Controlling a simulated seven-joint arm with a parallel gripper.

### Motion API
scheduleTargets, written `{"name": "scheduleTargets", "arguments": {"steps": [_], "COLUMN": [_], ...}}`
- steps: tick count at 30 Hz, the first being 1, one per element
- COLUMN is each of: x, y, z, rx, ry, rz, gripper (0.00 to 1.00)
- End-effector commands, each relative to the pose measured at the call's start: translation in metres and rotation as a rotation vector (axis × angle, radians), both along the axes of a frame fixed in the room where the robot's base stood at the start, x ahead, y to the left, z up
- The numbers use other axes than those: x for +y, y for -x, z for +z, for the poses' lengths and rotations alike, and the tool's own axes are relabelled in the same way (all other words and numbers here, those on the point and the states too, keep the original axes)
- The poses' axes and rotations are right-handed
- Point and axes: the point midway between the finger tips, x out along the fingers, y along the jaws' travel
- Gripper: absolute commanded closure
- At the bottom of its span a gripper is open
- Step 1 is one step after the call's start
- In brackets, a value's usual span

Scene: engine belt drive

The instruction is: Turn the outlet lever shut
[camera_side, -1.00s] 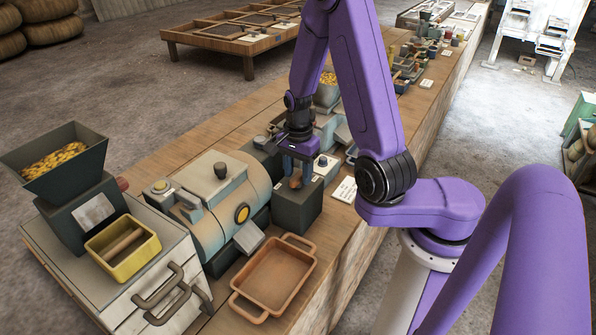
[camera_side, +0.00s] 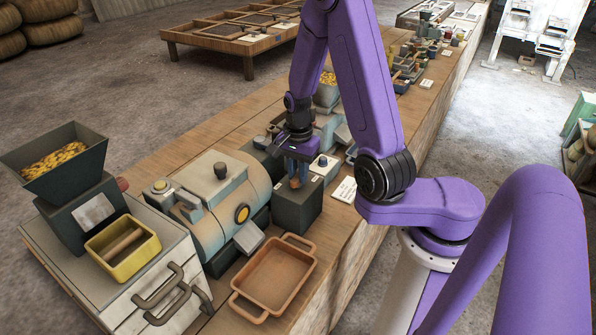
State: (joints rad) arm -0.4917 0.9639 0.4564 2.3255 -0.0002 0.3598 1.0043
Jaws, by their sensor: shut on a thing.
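My gripper (camera_side: 297,167) points down over a dark box-shaped block (camera_side: 298,208) in the middle of the bench.
A light-blue drum machine (camera_side: 215,200) stands left of the block. An orange-brown tray (camera_side: 272,275) lies in front. A small box with a knob (camera_side: 324,163) and a white label card (camera_side: 345,189) are close on the right. A hopper (camera_side: 60,160) stands far left.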

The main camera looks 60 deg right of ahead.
Motion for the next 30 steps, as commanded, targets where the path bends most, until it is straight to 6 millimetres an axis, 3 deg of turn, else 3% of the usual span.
{"name": "scheduleTargets", "arguments": {"steps": [30], "x": [0.0004], "y": [0.0000], "z": [0.0007], "rx": [0.000], "ry": [0.000], "rz": [0.928], "gripper": [1.00]}}
